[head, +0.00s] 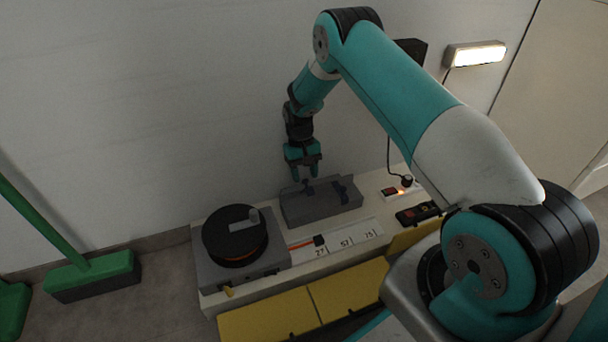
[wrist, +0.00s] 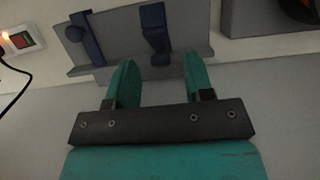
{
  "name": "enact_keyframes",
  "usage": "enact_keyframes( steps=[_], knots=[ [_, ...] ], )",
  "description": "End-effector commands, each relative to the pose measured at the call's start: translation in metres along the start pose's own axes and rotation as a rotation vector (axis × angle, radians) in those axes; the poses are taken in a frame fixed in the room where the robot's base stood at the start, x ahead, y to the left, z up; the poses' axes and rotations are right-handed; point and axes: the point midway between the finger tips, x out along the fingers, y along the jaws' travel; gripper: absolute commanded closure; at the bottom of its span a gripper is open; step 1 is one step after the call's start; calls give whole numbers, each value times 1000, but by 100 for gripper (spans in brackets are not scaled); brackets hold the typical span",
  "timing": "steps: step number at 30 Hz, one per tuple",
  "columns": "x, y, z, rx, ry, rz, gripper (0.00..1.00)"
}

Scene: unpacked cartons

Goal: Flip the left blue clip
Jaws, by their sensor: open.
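A grey case (head: 322,207) stands on the bench and carries two dark blue clips. The left blue clip (head: 308,188) is just under my gripper in the head view, partly hidden by it. The right blue clip (head: 341,187) is beside it. The wrist view is turned round: the left clip (wrist: 154,36) shows at its middle and the other clip (wrist: 86,40) at its left. My gripper (head: 305,176) points down, open and empty. In the wrist view its teal fingertips (wrist: 159,62) lie either side of the left clip's line; I cannot tell whether they touch it.
A grey unit with a black reel (head: 235,236) stands left of the case. A numbered strip (head: 345,238) lies in front. A lit red switch (head: 391,191) and a black device (head: 419,213) are at right. A wall is close behind.

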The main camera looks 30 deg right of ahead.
Motion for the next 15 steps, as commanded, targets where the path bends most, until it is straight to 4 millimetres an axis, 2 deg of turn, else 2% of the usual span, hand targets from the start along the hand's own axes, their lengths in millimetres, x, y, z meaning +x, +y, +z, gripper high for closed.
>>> enact_keyframes(
  steps=[1, 15],
  knots=[
    [-17, 0, 4, 0, 3, 0, 52],
    [-132, 0, 37, -1, 2, 0, 52]
  ],
)
